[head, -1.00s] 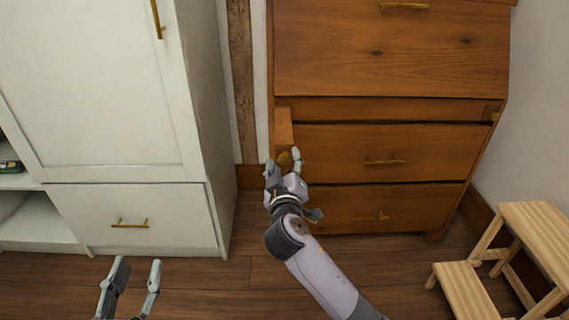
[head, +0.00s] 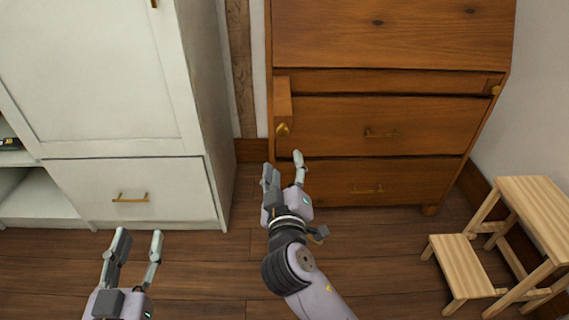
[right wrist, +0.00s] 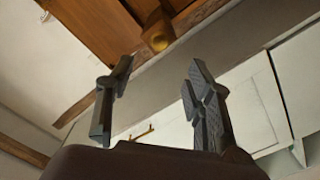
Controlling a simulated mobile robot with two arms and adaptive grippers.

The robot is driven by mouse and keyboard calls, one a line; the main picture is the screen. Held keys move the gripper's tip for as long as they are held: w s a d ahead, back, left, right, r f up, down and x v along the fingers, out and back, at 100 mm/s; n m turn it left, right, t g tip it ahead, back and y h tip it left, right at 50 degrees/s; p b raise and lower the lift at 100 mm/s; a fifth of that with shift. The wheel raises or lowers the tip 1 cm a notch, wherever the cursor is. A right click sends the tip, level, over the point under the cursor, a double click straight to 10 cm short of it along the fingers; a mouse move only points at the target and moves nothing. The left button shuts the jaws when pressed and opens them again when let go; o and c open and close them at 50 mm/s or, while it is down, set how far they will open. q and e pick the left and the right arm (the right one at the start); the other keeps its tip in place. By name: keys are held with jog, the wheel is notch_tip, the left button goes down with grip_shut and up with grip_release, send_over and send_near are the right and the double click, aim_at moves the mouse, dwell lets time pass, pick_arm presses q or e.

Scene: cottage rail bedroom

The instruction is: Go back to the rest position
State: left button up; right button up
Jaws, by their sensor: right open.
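My right gripper (head: 283,172) is open and empty in the middle of the head view, in front of the wooden bureau (head: 390,145). A small pulled-out piece with a round brass knob (head: 283,129) sticks out at the bureau's left side, just above and apart from the fingertips. The right wrist view shows the open fingers (right wrist: 158,95) with nothing between them and the brass knob (right wrist: 158,37) beyond. My left gripper (head: 138,245) is open and empty at the lower left, over the floor.
A white cabinet (head: 120,100) with a lower drawer stands at the left. A wooden step stool (head: 465,266) is at the right. The bureau's drawers look shut. The wooden floor (head: 215,265) between them is clear.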

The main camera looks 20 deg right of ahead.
jog(key=shift+f, duration=0.1)
